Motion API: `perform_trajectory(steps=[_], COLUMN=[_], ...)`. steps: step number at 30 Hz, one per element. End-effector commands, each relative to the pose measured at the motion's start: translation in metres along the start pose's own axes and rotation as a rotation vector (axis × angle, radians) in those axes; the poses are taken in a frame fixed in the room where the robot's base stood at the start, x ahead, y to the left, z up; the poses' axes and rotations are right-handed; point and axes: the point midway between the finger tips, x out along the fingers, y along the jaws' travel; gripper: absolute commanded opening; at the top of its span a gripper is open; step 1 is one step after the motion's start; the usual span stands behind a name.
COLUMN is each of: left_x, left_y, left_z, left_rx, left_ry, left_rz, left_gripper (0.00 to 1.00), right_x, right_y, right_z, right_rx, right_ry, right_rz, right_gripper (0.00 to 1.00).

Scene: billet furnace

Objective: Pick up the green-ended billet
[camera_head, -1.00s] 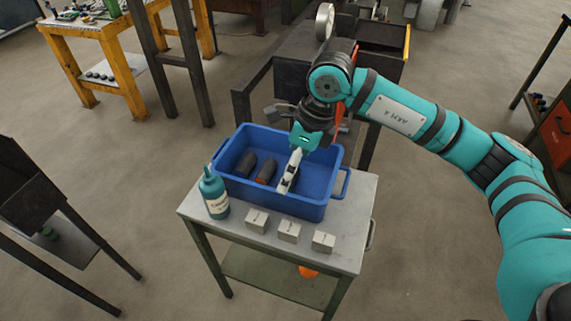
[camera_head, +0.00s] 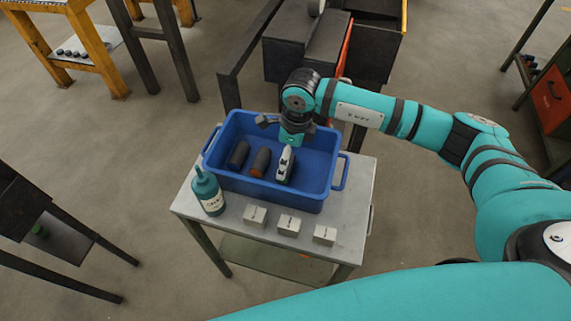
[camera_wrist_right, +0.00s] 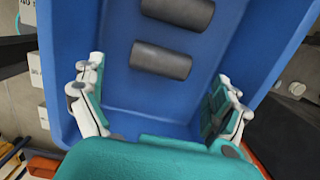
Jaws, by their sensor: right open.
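The blue bin (camera_head: 327,208) holds two dark billets lying side by side. The left billet (camera_head: 238,155) shows no coloured end, and the middle billet (camera_head: 260,162) has an orange end. Both also show in the right wrist view, one nearer (camera_wrist_right: 160,60) and one farther (camera_wrist_right: 178,11). I cannot make out a green-ended billet clearly; a small dark and green patch shows at my right gripper's fingertips. My right gripper (camera_head: 285,165) is inside the bin, right of the orange-ended billet. In the wrist view its fingers (camera_wrist_right: 155,90) are spread, with blue bin floor between them. My left gripper is out of view.
The bin stands on a grey table (camera_head: 352,218). A teal bottle (camera_head: 208,190) stands at its left front, and three pale blocks (camera_head: 289,225) line the front. Dark furnace equipment (camera_head: 305,42) stands behind. Dark stands (camera_head: 50,235) are at the left.

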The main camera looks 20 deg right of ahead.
Motion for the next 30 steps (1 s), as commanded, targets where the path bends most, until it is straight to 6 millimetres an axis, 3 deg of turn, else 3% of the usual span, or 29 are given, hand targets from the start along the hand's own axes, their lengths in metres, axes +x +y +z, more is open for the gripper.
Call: perform_trajectory(steps=[2,5,12,21,30], left_x=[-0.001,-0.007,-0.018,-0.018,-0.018], left_y=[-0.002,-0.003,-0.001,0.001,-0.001], left_z=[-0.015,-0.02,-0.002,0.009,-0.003], left_rx=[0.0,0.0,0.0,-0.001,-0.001], left_ry=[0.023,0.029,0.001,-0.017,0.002], left_rz=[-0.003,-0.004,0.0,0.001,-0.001], left_gripper=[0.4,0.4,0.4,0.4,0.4], right_x=[0.004,0.012,0.048,0.056,0.055], right_y=[0.001,0.001,0.0,-0.001,-0.001], right_z=[0.0,0.0,0.0,0.001,0.001], right_rx=[-0.001,0.0,0.002,-0.001,0.0], right_ry=[0.0,0.003,0.002,-0.001,0.0], right_rz=[0.002,0.003,0.003,0.0,0.001], right_gripper=[1.0,1.0,1.0,1.0,0.63])
